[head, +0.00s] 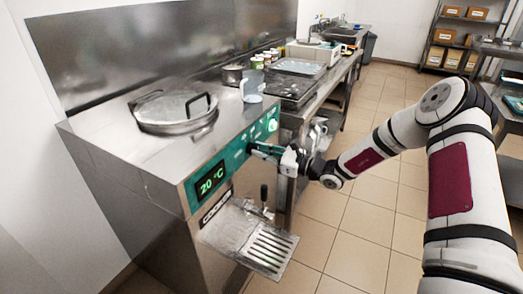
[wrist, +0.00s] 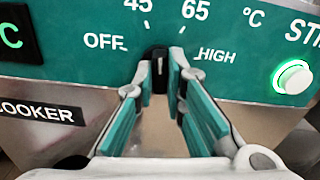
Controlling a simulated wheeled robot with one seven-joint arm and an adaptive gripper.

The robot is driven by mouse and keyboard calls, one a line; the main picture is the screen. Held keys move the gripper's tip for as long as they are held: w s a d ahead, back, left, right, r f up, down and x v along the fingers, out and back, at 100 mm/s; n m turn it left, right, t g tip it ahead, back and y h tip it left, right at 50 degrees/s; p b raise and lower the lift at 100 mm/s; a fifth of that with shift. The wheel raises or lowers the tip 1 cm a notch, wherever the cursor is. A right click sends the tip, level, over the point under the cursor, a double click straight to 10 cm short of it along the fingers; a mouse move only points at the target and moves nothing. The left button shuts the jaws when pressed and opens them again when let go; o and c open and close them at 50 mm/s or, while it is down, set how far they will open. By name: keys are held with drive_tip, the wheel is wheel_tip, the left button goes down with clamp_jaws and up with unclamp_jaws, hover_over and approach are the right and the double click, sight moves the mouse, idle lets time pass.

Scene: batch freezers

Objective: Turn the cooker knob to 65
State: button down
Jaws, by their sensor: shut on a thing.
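The cooker (head: 170,215) is a steel machine with a green control panel, and its display (head: 210,182) reads 20 °C. In the wrist view the black cooker knob (wrist: 158,54) sits below and between the 45 and 65 marks, with OFF at left and HIGH at right. Its white line points about straight up, between 45 and 65. My gripper (wrist: 160,72) has its green-padded fingers on either side of the knob, closed on it.
A lit green button (wrist: 293,77) is right of the dial. Below the panel, a spout with a black handle (head: 264,196) stands over a slotted drip tray (head: 268,248). A lidded pot opening (head: 174,108) and a clear jug (head: 252,86) are on top. The tiled floor at right is open.

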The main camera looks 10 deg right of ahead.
drive_tip(key=m+p, duration=0.1)
drive_tip(key=m, duration=0.5)
drive_tip(key=shift+f, duration=0.1)
idle(0.5)
drive_tip(key=c, duration=1.6)
unclamp_jaws()
drive_tip(key=shift+c, duration=0.2)
drive_tip(key=v, duration=1.2)
